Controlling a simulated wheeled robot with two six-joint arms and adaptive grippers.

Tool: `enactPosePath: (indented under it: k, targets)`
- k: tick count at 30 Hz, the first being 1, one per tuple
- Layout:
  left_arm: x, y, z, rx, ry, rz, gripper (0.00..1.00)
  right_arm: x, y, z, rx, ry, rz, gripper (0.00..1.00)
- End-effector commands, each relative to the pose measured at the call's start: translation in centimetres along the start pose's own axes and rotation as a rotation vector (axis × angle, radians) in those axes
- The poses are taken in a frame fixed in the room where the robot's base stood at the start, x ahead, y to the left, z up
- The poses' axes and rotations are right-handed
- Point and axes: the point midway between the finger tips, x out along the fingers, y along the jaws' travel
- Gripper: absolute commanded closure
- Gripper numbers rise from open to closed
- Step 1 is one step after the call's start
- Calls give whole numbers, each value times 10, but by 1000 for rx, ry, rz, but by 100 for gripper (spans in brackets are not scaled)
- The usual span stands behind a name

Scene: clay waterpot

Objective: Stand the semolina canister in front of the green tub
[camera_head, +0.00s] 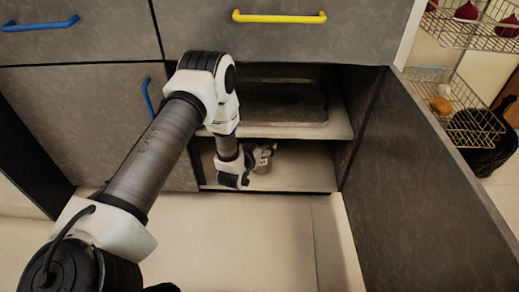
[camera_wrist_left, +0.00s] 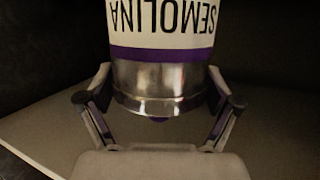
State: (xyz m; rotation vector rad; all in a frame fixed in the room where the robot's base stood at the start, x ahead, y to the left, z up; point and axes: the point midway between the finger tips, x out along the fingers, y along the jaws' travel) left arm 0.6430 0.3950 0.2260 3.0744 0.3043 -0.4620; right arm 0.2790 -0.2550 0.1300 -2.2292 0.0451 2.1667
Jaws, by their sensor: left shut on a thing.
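The semolina canister (camera_wrist_left: 160,75) fills the upper middle of the left wrist view. It has a white label with dark "SEMOLINA" lettering, upside down in that view, a purple band and a shiny metal end. My left gripper (camera_wrist_left: 160,103) is shut on it, with one finger on each side of the metal part. In the head view, my left gripper (camera_head: 250,165) reaches into the lower compartment of the open cabinet, and the canister (camera_head: 265,158) shows small and partly covered beside it. I cannot tell whether it touches the shelf. The green tub and my right gripper are in neither view.
The compartment floor (camera_head: 300,180) is bare right of the canister. A shelf (camera_head: 290,131) with a dark flat tray (camera_head: 285,103) is above. The open door (camera_head: 430,190) stands at right. A wire rack (camera_head: 480,20) is beyond it.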

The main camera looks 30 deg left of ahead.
Motion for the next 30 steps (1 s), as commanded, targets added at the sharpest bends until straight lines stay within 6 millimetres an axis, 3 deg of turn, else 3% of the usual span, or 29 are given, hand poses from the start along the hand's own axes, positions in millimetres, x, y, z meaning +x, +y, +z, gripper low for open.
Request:
enactPosePath:
  k: [1, 12, 13, 25, 30]
  targets:
    - [2, 0, 5, 0, 5, 0, 80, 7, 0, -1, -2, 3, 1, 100]
    - [2, 0, 6, 0, 4, 0, 80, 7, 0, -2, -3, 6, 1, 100]
    - [2, 0, 7, 0, 1, 0, 0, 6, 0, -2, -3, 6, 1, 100]
    - [-1, 0, 3, 0, 0, 0, 0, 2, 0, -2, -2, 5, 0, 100]
    - [-32, 0, -2, 0, -5, 0, 0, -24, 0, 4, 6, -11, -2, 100]
